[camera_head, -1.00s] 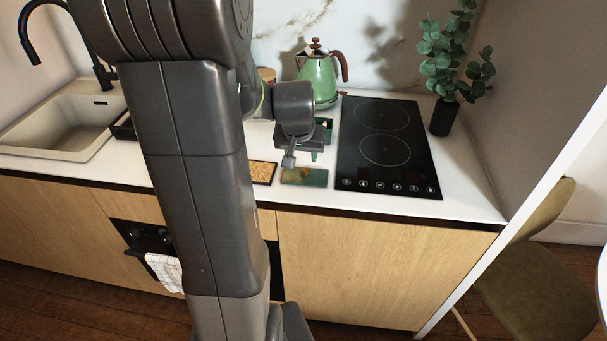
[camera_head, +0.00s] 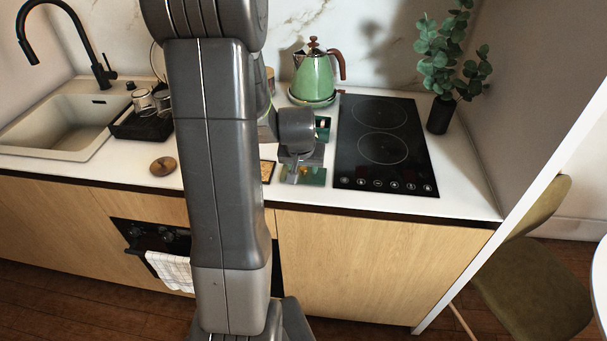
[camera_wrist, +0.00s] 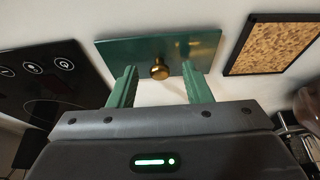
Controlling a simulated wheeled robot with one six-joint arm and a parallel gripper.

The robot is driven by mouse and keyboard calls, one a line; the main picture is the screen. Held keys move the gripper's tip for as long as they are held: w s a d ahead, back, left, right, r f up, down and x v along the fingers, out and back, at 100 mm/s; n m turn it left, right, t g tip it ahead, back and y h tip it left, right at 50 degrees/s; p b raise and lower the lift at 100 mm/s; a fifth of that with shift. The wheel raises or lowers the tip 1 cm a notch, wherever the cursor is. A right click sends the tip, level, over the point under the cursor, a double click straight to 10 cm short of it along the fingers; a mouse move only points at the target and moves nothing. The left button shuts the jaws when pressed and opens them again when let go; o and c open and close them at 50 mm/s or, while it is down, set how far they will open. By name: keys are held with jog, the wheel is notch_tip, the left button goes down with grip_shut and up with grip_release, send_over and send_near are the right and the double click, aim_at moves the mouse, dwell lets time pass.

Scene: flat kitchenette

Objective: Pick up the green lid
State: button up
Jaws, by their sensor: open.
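The green lid (camera_wrist: 200,44) is a flat, glossy rectangle with a round brass knob (camera_wrist: 160,69), lying on the white counter. It also shows in the head view (camera_head: 317,177), partly hidden by my gripper (camera_head: 297,168). In the wrist view my gripper (camera_wrist: 158,69) is open. Its two green fingers are apart and point toward the lid, one on each side of the knob in the picture. Nothing is between them that I can see held. I cannot tell whether the fingers touch the lid.
A black cooktop (camera_head: 384,150) lies to the right of the lid, and a cork-faced board (camera_wrist: 272,46) lies on its other side. A green kettle (camera_head: 314,78) stands behind. A dark rack (camera_head: 140,124) and a brown round object (camera_head: 163,166) are at left.

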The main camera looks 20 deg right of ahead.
grip_shut()
jog(key=shift+r, duration=0.1)
